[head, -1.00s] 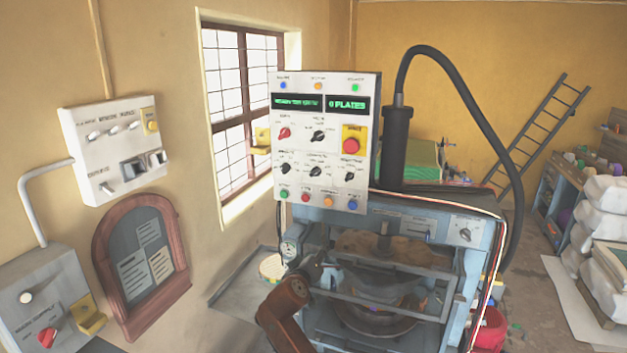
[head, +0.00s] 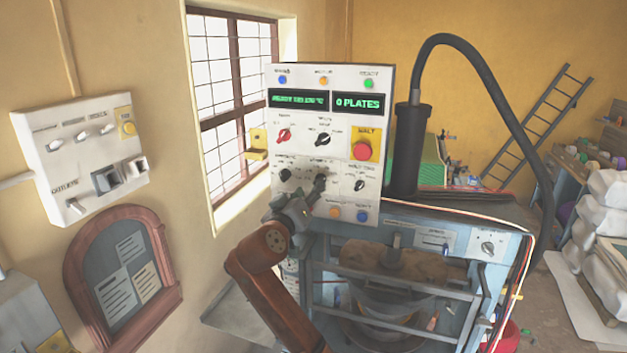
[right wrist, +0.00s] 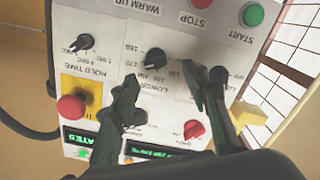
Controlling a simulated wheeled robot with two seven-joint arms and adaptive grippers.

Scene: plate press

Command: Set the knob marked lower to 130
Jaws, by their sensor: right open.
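The lower knob (right wrist: 155,58) is a small black knob on the white control panel (head: 300,127). It appears upside down in the right wrist view, with its numbered scale and the word LOWER beside it. Its pointer setting is too small to read surely. My right gripper (right wrist: 160,74) is open, with one dark green finger on each side of the lower knob and no clear contact. In the head view the right gripper (head: 318,188) is in front of the panel's lower middle and hides most of that knob. My left gripper is out of view.
The upper knob (right wrist: 218,74) is close beside one finger, and the hold time knob (right wrist: 85,42) is on the other side. A red knob (head: 284,136) and a red halt button (head: 362,151) sit higher on the panel. The press (head: 400,270) stands below.

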